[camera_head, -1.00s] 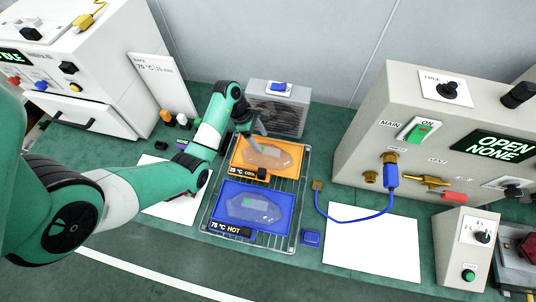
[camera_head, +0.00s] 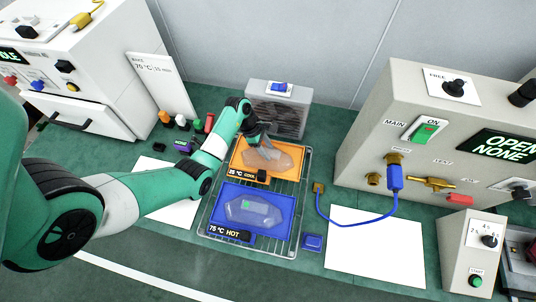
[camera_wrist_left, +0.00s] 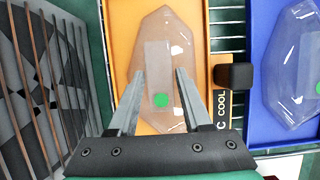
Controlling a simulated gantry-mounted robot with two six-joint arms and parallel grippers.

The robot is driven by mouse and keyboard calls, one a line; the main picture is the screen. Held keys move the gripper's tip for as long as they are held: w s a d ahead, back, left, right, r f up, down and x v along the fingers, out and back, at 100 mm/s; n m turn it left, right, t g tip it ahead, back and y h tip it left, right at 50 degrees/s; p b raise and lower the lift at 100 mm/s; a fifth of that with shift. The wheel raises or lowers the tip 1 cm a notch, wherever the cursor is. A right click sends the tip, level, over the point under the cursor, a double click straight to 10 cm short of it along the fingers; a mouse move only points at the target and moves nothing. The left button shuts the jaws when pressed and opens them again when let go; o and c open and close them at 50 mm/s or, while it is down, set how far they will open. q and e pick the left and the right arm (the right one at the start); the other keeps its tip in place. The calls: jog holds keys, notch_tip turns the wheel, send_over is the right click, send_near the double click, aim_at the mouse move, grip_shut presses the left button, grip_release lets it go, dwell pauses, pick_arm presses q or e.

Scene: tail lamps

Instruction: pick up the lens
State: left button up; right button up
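A clear lens (camera_head: 276,157) lies on the orange tray marked 25 °C COOL (camera_head: 238,167). In the left wrist view this lens (camera_wrist_left: 162,50) is long and pointed, with a green dot near its lower end. A second clear lens (camera_head: 263,212) with a green mark lies on the blue tray marked 75 °C HOT (camera_head: 222,209). My left gripper (camera_head: 262,143) is over the orange tray. In the left wrist view my left gripper (camera_wrist_left: 160,74) is open, its fingers apart and overlapping the lens. Contact cannot be told. My right gripper is not in view.
Both trays sit on a wire rack (camera_head: 298,198). A grey vented fan box (camera_head: 283,117) stands just behind the orange tray. A beige panel machine (camera_head: 375,125) with a blue hose (camera_head: 355,223) stands at the right. White sheets (camera_head: 375,250) lie on the green bench.

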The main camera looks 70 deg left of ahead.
aim_at(273, 153)
pick_arm(q)
grip_shut()
notch_tip(273, 153, up, 4)
jog(key=shift+d+p, duration=0.1)
jog(key=shift+p, duration=0.8)
jog(key=s+d+r+p, duration=0.6)
jog(key=s+d+r, duration=0.2)
jog(key=d+r, duration=0.1)
jog(key=shift+s+d+p, duration=0.35)
jog(key=shift+s+d, duration=0.05)
jog(key=shift+d, duration=0.5)
